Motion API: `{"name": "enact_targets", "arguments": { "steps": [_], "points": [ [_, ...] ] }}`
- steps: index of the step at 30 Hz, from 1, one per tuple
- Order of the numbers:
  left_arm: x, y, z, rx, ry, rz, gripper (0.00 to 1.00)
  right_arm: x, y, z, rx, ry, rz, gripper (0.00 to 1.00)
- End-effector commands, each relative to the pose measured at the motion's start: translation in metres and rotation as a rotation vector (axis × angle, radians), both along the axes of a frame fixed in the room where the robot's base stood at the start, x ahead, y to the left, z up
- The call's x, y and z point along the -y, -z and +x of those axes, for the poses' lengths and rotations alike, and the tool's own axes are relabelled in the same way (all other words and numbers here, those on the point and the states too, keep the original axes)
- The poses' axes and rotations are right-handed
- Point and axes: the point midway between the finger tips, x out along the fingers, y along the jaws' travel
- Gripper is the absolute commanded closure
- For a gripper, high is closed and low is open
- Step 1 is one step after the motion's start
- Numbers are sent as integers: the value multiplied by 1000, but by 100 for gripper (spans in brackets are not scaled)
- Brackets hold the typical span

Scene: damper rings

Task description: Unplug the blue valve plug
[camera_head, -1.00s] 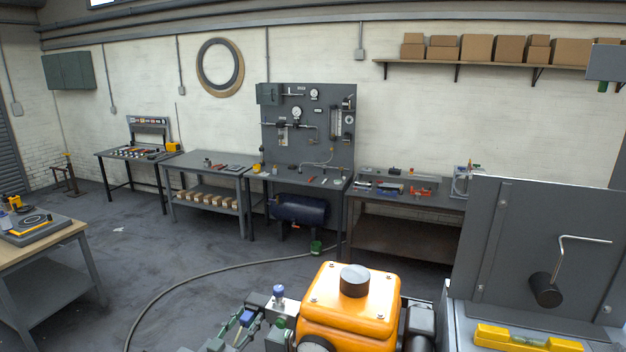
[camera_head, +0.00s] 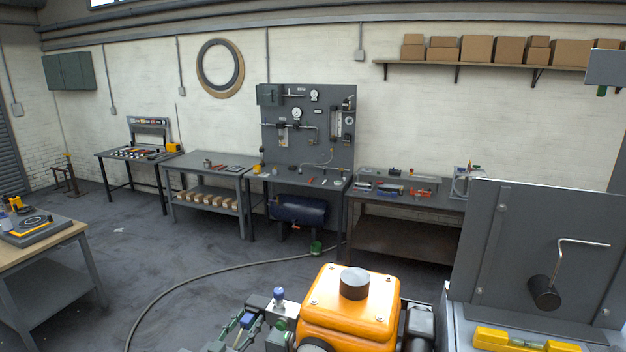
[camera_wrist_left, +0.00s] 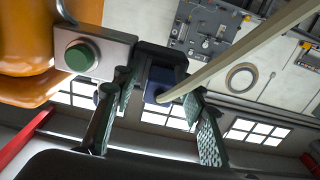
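An orange machine housing (camera_head: 347,310) with a black cap stands at the bottom centre of the head view. A blue plug (camera_head: 247,320) sits low at its left; the wrist view shows it as a dark blue block (camera_wrist_left: 163,82). My left gripper (camera_head: 240,328) is at this plug. In the wrist view its two green padded fingers (camera_wrist_left: 160,98) stand apart on either side of the block, with a gap visible at the left finger. A separate blue knob (camera_head: 279,292) sits on a silver fitting beside the housing. My right gripper is not in view.
A grey upright panel (camera_head: 540,250) with a hooked handle and a yellow level (camera_head: 510,341) are at the right. A pale strip (camera_wrist_left: 240,55) crosses the wrist view near the plug. Workbenches line the far wall, with open floor before them.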

Motion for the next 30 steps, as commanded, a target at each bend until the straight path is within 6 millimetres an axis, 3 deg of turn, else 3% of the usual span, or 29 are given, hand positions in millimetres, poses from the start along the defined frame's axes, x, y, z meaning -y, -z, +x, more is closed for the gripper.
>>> {"name": "enact_targets", "arguments": {
  "steps": [12,30],
  "points": [
    [0,0,0,-1,0,0,61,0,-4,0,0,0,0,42],
    [0,0,0,0,0,0,100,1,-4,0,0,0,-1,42]
  ]
}}
